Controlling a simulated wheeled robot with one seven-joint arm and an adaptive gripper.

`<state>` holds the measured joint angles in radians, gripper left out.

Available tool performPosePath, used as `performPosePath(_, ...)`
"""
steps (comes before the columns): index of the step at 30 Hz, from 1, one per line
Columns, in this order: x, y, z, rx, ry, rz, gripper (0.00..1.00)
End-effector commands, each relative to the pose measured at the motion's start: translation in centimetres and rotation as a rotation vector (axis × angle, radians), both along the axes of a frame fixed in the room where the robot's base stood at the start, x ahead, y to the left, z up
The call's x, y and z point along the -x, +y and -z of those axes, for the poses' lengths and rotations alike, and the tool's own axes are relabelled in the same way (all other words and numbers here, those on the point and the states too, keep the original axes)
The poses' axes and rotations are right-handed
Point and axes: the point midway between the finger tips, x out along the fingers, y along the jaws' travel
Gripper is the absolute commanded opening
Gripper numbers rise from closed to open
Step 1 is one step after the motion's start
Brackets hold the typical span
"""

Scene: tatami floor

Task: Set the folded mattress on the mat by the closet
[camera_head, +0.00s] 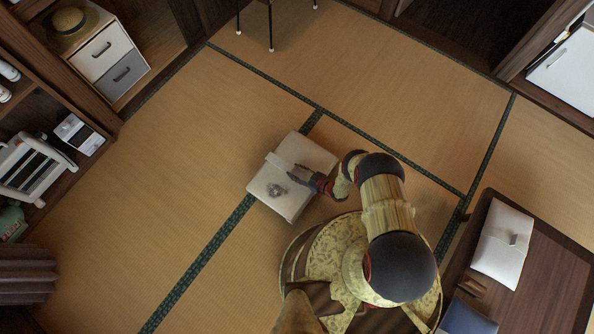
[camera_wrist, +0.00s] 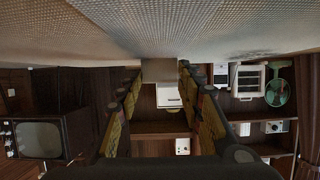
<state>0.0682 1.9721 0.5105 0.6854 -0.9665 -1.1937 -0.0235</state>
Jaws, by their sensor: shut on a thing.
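The folded mattress (camera_head: 284,195) is a pale grey-white, box-like bundle with a strap or tab and a small dark motif on top. It shows over the tatami in the middle of the head view; I cannot tell whether it touches the floor. My gripper (camera_head: 303,174) reaches over its top from the right and is shut on it by the tab. In the wrist view the mattress fabric (camera_wrist: 150,30) fills the top, and the pale tab sits between my fingers (camera_wrist: 160,82). I cannot make out a separate mat by a closet.
A low brown table (camera_head: 555,285) at the lower right bears a similar white folded piece (camera_head: 502,243) and a blue one (camera_head: 467,318). A drawer unit (camera_head: 108,62) with a straw hat stands upper left. Shelves line the left. The tatami (camera_head: 170,160) left and above is clear.

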Motion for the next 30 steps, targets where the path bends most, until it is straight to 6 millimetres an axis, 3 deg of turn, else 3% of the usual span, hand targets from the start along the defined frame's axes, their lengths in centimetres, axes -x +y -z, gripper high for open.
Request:
performPosePath(7, 0.7, -0.6, 1.1, -0.002, -0.003, 0.001, 0.00)
performPosePath(13, 0.7, -0.6, 3.9, -0.001, -0.004, -0.001, 0.00)
performPosePath(21, 0.6, -0.6, 4.0, -0.001, -0.004, -0.001, 0.00)
performPosePath(22, 0.8, -0.6, 4.1, 0.000, 0.000, -0.001, 0.39)
performPosePath(30, 0.8, -0.6, 4.2, 0.001, 0.001, -0.001, 0.54)
